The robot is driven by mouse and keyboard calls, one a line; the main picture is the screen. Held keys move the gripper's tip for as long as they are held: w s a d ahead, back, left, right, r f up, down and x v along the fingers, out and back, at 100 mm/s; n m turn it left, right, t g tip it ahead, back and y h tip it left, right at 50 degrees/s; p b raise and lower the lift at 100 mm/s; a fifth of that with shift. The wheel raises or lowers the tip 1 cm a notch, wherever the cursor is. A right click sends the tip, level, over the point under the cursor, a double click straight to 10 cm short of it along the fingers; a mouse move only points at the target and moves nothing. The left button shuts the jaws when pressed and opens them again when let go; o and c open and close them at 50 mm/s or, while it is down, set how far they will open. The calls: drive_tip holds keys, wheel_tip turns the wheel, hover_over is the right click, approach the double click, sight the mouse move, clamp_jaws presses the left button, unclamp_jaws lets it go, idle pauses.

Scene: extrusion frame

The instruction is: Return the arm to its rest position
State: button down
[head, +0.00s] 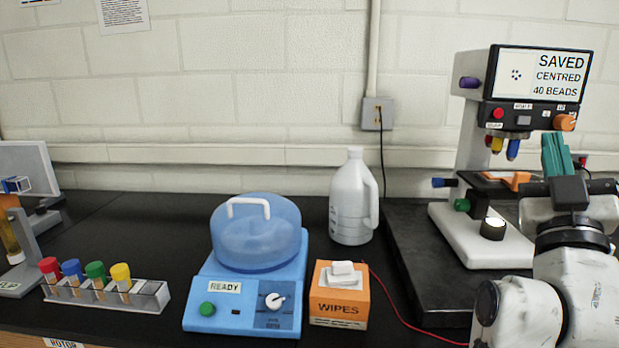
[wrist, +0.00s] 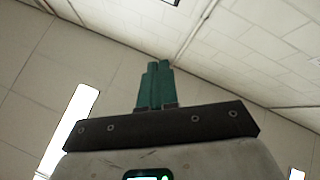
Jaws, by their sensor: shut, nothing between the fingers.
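My gripper (head: 557,155) has teal fingers and points up at the right of the head view, in front of the microscope. In the wrist view the fingers of my gripper (wrist: 155,86) are together with nothing between them, against the ceiling. My white arm is folded at the lower right of the head view and hides part of the microscope's right side.
The microscope (head: 467,240) stands on a dark slab (head: 420,270); its screen (head: 545,72) reads "SAVED CENTRED 40 BEADS". Leftward are a wipes box (head: 338,307), a grey jug (head: 349,200), a blue centrifuge (head: 215,318) and a tube rack (head: 150,296). A red wire crosses the bench.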

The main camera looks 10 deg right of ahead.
drive_tip(key=w+a+f+n+g+y, duration=0.15)
drive_tip(key=f+y, duration=0.25)
drive_tip(key=f, duration=0.6)
drive_tip(key=w+a+f+n+g+y, duration=0.1)
drive_tip(key=w+f+n+g+y, duration=0.2)
drive_tip(key=f, duration=0.6)
drive_tip(key=s+a+f+m+g+y, duration=0.1)
drive_tip(key=s+f+g+y, duration=0.15)
drive_tip(key=f, duration=0.55)
drive_tip(key=s+a+f+g+y, duration=0.1)
drive_tip(key=s+a+f+g, duration=0.15)
drive_tip(key=f, duration=0.65)
drive_tip(key=s+a+f+g+y, duration=0.1)
drive_tip(key=s+a+f+g, duration=0.1)
drive_tip(key=s+f, duration=0.4)
drive_tip(key=s+a+f+m+g+y, duration=0.1)
drive_tip(key=s+a+f+g, duration=0.2)
drive_tip(key=s, duration=0.7)
drive_tip(key=s+a+f+g+y, duration=0.1)
drive_tip(key=s+a+f+g, duration=0.1)
drive_tip(key=s+f+g, duration=0.4)
wheel_tip(320, 180, down, 5)
drive_tip(key=s, duration=0.2)
drive_tip(key=shift+s+a+m, duration=0.25)
drive_tip(key=shift+s+m, duration=0.05)
drive_tip(key=shift+m, duration=0.05)
drive_tip(key=shift+f+g, duration=0.1)
drive_tip(key=shift+g, duration=0.15)
